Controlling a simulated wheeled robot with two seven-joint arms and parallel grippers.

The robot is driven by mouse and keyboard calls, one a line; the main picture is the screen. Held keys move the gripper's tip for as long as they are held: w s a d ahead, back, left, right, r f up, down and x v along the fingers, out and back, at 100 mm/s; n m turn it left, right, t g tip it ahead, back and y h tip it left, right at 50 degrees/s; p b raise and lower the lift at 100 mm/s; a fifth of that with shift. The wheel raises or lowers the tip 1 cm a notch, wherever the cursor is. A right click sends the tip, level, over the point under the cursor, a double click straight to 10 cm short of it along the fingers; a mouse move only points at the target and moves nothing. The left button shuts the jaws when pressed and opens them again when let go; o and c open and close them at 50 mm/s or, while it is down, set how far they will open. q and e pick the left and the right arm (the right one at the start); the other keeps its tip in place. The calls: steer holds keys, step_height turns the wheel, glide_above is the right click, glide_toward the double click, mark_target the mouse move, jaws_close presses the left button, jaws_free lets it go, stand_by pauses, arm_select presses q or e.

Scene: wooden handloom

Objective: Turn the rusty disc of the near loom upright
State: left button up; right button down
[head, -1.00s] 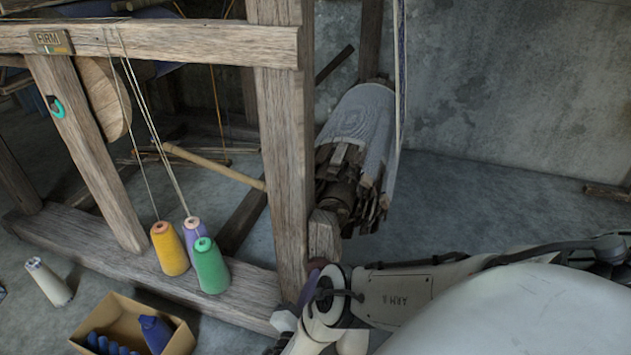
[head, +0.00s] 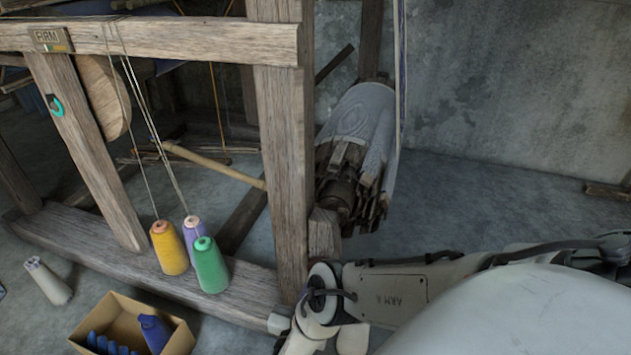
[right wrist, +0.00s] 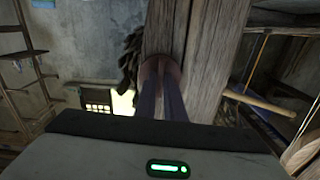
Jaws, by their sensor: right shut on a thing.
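The rusty disc (right wrist: 151,70) is a small reddish-brown round piece on the face of a wooden loom post (right wrist: 205,50) in the right wrist view. My right gripper (right wrist: 164,82) reaches up to it with two dark fingers close together, shut on the disc. The fingers cover much of the disc, so I cannot tell its exact tilt. In the head view the near loom's post (head: 283,170) stands at the middle, and my right arm is low beside it. The disc and the right gripper are hidden there. My left gripper is in neither view.
Orange, purple and green thread cones (head: 211,266) stand on the loom's bottom beam (head: 110,257). A cardboard box (head: 180,340) with blue items lies in front. A cloth-wrapped roller (head: 360,130) is behind the post. The floor at right is mostly clear.

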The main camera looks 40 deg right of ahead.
steer(key=shift+n, duration=0.5)
steer(key=c, duration=1.8)
jaws_free()
steer(key=shift+c, duration=0.2)
steer(key=shift+a, duration=0.1)
